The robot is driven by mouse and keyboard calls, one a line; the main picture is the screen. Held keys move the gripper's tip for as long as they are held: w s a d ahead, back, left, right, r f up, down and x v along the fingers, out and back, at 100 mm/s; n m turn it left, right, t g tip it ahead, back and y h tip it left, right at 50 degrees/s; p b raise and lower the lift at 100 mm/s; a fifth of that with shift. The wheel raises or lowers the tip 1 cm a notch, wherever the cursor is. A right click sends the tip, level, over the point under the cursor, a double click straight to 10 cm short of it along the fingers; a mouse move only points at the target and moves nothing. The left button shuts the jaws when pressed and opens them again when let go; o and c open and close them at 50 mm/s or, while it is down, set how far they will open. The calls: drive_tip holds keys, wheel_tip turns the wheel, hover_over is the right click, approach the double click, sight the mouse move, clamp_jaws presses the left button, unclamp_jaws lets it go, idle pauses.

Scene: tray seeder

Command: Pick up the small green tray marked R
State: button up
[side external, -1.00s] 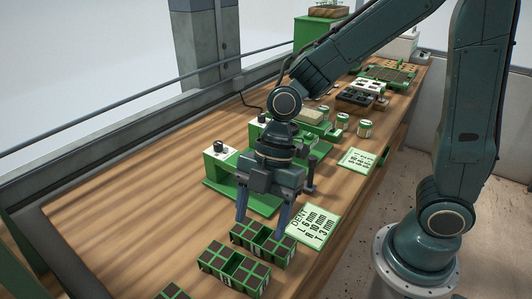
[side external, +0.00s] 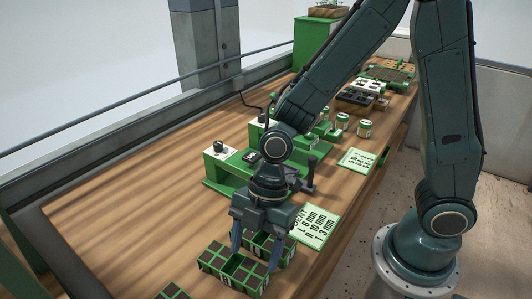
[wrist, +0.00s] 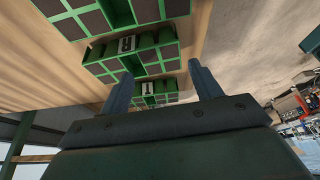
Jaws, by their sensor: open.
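Small green trays with dark cells stand at the near end of the bench. One tray (side external: 232,272) lies in front of another tray (side external: 256,240), which my gripper partly covers. A third tray (side external: 172,293) is cut by the bottom edge. My gripper (side external: 258,248) is open and empty, fingers pointing down over the back tray. In the wrist view its fingers (wrist: 160,78) spread either side of the trays; contact cannot be told.
A white and green card with printed lines (side external: 316,226) lies right of the trays. A green fixture with a white top (side external: 216,165) stands behind. Pots (side external: 343,121) and more trays (side external: 392,74) sit farther back. Bare bench wood lies left of the trays.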

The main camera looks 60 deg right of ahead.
sight(250, 273)
drive_tip(key=shift+x, duration=2.05)
drive_tip(key=shift+s, duration=0.15)
drive_tip(key=c, duration=0.8)
drive_tip(key=shift+r, duration=0.25)
wheel_tip(250, 273, up, 20)
drive_tip(key=shift+f, duration=0.2)
